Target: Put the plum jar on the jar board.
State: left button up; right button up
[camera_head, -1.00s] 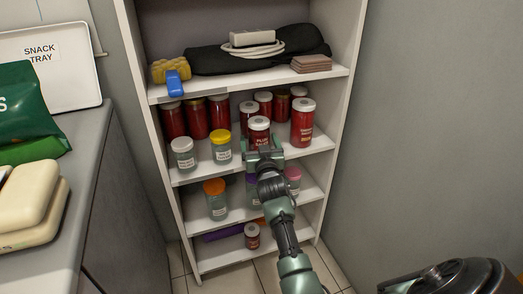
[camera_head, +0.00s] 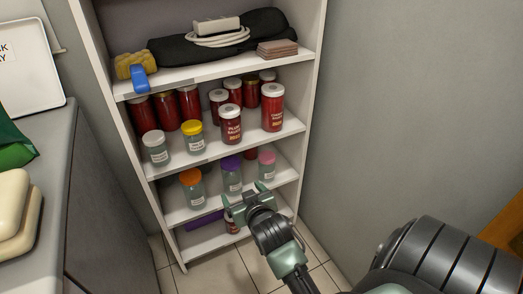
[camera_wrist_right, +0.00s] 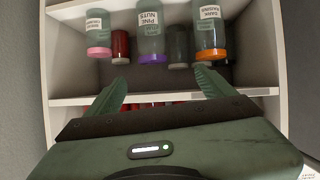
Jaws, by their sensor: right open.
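The plum jar (camera_head: 231,127), dark red with a white lid and a label reading PLUM, stands upright at the front of the shelf board with the other jars (camera_head: 207,150). My right gripper (camera_head: 243,195) is open and empty, lower than the plum jar and in front of the lower shelves. In the right wrist view, its two spread fingers (camera_wrist_right: 160,82) have nothing between them. The plum jar is not recognisable in that view. My left gripper is not in view.
A tall red jar (camera_head: 273,108) stands right of the plum jar; a yellow-lidded jar (camera_head: 193,137) stands left. Orange-lidded (camera_head: 193,189), purple-lidded (camera_head: 232,176) and pink-lidded (camera_head: 266,165) jars stand one shelf down, near my gripper. A grey counter (camera_head: 50,200) is at left.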

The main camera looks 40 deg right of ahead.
jog(key=s+a+f+n+g+y, duration=0.1)
jog(key=s+a+f+g, duration=0.1)
jog(key=s, duration=0.6)
jog(key=s+a+f+n+g+y, duration=0.2)
jog(key=s+a+g, duration=0.1)
jog(key=s+a, duration=0.3)
jog(key=s+a+f+n+g+y, duration=0.1)
jog(key=s+a+f+g, duration=0.2)
jog(key=s, duration=0.7)
jog(key=shift+a+n+g, duration=0.3)
jog(key=shift+a, duration=0.3)
